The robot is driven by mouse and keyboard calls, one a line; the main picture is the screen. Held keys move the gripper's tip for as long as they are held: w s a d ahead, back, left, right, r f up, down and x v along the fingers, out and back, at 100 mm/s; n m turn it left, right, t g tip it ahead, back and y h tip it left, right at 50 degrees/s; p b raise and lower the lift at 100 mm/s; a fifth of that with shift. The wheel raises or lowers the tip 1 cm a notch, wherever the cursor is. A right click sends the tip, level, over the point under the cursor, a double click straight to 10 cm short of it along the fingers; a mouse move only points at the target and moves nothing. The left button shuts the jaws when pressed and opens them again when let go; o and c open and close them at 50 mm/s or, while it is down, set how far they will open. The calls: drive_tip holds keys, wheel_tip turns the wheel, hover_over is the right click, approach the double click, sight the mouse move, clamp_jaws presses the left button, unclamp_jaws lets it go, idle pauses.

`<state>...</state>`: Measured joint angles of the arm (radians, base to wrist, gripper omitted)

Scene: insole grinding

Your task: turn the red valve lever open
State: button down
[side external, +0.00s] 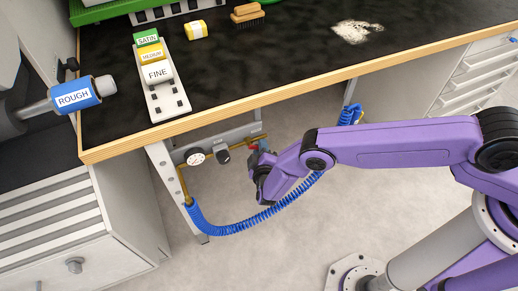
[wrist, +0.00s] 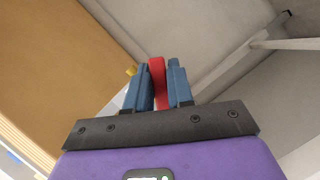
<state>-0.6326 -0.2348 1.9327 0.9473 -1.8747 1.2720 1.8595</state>
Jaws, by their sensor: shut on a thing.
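The red valve lever (wrist: 157,72) stands between the two blue fingers of my gripper (wrist: 157,88) in the wrist view. The fingers are shut on it, one on each side. In the side view my gripper (side external: 257,152) is under the front edge of the bench, at the right end of the brass pipe, and only a little red shows there. A small yellow brass piece (wrist: 131,71) shows just left of the fingers in the wrist view. The valve body is mostly hidden by my gripper, and I cannot tell the lever's exact angle.
A gauge (side external: 195,156) and a dark regulator (side external: 223,156) sit on the pipe left of my gripper. A coiled blue hose (side external: 245,230) hangs below. The bench edge (side external: 290,88) runs above. The bench leg (side external: 172,180) stands left; the floor is clear.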

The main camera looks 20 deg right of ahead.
drive_tip(key=n, duration=0.1)
drive_tip(key=r+n+t+h, duration=0.1)
drive_tip(key=n, duration=0.1)
drive_tip(key=shift+d+r, duration=0.1)
drive_tip(key=shift+d, duration=0.1)
drive_tip(key=shift+r+n+t+h, duration=0.2)
drive_tip(key=shift+n, duration=0.45)
drive_tip(key=shift+r+n+t+h, duration=0.2)
drive_tip(key=shift+n, duration=0.45)
drive_tip(key=c, duration=1.1)
unclamp_jaws()
drive_tip(key=v, duration=1.7)
drive_tip(key=shift+s, duration=0.25)
drive_tip(key=shift+a, duration=0.1)
